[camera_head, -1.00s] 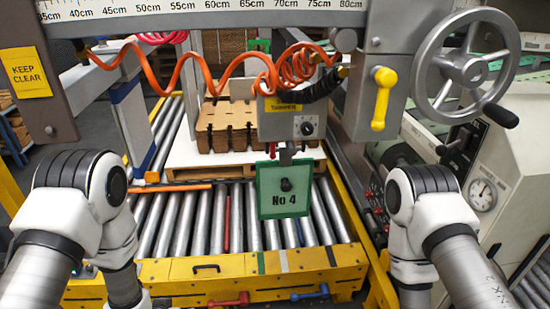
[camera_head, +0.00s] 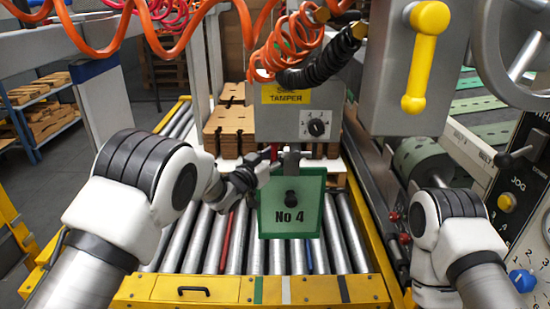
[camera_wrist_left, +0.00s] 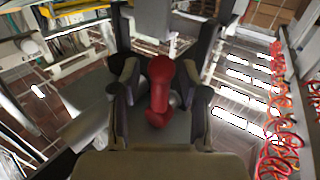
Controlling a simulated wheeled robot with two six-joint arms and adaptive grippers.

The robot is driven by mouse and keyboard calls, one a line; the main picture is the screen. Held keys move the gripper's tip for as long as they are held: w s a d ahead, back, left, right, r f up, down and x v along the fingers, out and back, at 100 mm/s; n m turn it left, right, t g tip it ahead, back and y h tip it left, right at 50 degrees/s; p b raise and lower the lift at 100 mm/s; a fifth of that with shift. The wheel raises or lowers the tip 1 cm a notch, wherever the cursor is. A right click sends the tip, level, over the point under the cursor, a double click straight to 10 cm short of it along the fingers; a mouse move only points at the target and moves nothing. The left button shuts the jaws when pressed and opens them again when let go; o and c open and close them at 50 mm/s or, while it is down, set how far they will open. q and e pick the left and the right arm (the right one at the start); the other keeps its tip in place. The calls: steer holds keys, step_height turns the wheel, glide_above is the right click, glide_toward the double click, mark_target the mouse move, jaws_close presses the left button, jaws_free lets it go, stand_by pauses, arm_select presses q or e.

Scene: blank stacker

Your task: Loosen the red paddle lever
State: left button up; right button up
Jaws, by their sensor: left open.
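The red paddle lever (camera_wrist_left: 160,85) shows in the left wrist view, upright with a rounded top, between the two fingers of my left gripper (camera_wrist_left: 159,78). The fingers stand open on either side of it, with small gaps visible. In the head view my left gripper (camera_head: 262,168) reaches in from the left to the side of the clamp above the green No 4 plate (camera_head: 291,205). There the lever is mostly hidden by the gripper. My right arm shows at the right, but its gripper is out of view.
The grey tamper box (camera_head: 300,115) with a black knob is just above the plate. Orange coiled hoses hang over it. A yellow lever (camera_head: 425,60) is on the grey housing to the right. Metal rollers (camera_head: 205,240) lie below. Cardboard stacks (camera_head: 228,125) stand behind.

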arm_select(q)
jaws_close()
steer(key=shift+a+r+m+g+y+p, duration=0.2)
steer(key=shift+a+m+g+y+p, duration=0.55)
steer(key=shift+m+p, duration=0.6)
steer(key=shift+a+r+m+g+y+p, duration=0.15)
steer(key=shift+a+m+g+y+p, duration=0.6)
steer(key=shift+m+p, duration=0.55)
steer(key=shift+d+t, duration=0.1)
steer(key=shift+t, duration=0.2)
